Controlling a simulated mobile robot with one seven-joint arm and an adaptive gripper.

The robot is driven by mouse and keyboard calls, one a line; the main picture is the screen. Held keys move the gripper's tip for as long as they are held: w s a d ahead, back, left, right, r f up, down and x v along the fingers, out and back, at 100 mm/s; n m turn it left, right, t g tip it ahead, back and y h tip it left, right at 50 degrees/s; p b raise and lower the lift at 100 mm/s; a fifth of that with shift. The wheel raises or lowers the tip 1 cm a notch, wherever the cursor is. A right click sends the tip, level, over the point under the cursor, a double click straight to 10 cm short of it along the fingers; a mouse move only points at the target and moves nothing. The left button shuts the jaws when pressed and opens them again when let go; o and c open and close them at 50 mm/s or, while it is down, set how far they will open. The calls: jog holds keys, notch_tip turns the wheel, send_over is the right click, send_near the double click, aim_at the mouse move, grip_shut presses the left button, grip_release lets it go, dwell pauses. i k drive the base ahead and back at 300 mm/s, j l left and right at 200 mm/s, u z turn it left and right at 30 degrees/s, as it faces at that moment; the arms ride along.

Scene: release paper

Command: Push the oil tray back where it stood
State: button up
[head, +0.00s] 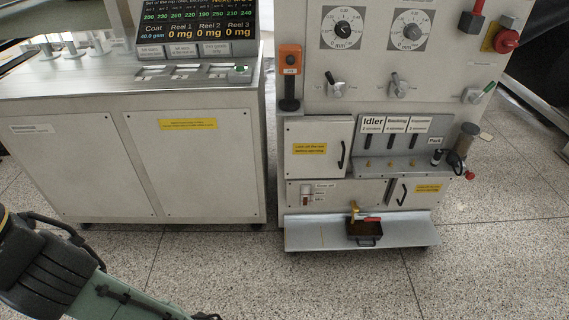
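The oil tray (365,238) appears to be the small dark, brownish box with a handle on its front side. It sits on the light metal ledge (310,236) at the foot of the right-hand machine. A yellow tap (354,208) and a red lever (368,219) show just above its back edge. Whether they touch the tray I cannot tell. My arm comes in at the lower left, well apart from the tray.
The right-hand machine (318,131) has dials, knobs, levers and a white door with a black handle (341,155). A metal cabinet (85,165) with a display (195,30) stands at left. A narrow gap parts them. The speckled floor (330,285) in front is clear.

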aim_at(361, 230)
jog(key=i+z, duration=0.1)
jog(key=z, duration=0.3)
jog(key=i+j+z, duration=0.1)
jog(key=z, duration=0.3)
jog(key=j+z, duration=0.2)
jog(key=z, duration=0.2)
jog(key=i+j+z, duration=0.1)
jog(key=z, duration=0.3)
jog(key=i+j+z, duration=0.1)
jog(key=j+z, duration=0.15)
jog(key=j, duration=0.35)
jog(key=j+z, duration=0.25)
jog(key=j, duration=0.3)
jog(key=j+z, duration=0.1)
jog(key=j, duration=1.15)
